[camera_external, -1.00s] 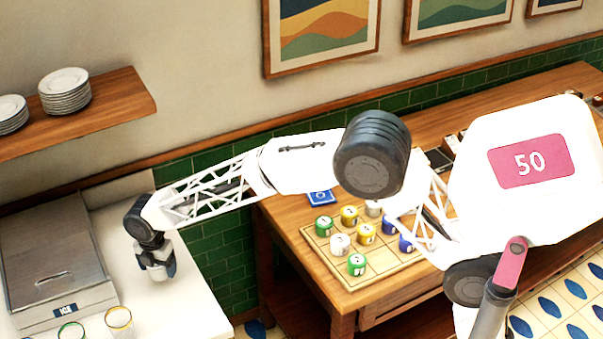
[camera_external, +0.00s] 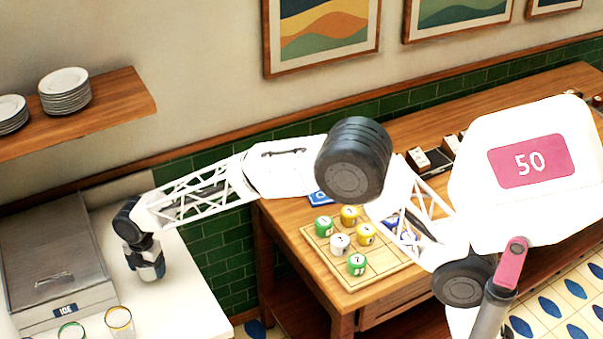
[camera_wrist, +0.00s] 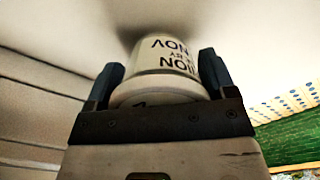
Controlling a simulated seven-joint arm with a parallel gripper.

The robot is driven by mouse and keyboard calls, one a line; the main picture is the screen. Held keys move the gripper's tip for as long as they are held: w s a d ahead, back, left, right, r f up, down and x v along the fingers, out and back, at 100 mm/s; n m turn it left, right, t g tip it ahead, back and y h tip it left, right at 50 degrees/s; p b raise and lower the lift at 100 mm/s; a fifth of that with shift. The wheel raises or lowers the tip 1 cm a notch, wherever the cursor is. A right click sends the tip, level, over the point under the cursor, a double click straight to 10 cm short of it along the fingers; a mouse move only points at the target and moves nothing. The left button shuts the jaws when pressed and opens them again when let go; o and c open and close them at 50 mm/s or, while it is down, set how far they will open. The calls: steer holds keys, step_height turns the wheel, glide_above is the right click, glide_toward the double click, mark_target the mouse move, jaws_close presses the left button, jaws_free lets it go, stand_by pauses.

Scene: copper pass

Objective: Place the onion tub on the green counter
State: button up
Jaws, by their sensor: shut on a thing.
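A white tub (camera_wrist: 168,62) with dark upside-down lettering sits between the fingers of my gripper (camera_wrist: 160,80) in the wrist view; I cannot read the whole word. The fingers are shut on its sides. In the external view my gripper (camera_external: 148,266) points down over the white counter (camera_external: 190,298) at the left, and the tub is mostly hidden by it. A dark shadow lies by the tub's far end on the white surface; I cannot tell whether they touch. Green shows as wall tiles (camera_external: 212,235); I cannot make out a green counter top.
A grey ice bin (camera_external: 50,262) stands left of my gripper. A wooden table (camera_external: 285,225) carries a board (camera_external: 385,270) with several colored tubs. A shelf (camera_external: 110,105) with plates hangs above left.

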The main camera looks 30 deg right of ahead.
steer(key=shift+f, duration=1.05)
steer(key=shift+f, duration=0.15)
steer(key=o, duration=1)
steer(key=shift+c, duration=0.2)
step_height(320, 180, up, 12)
steer(key=shift+r, duration=0.15)
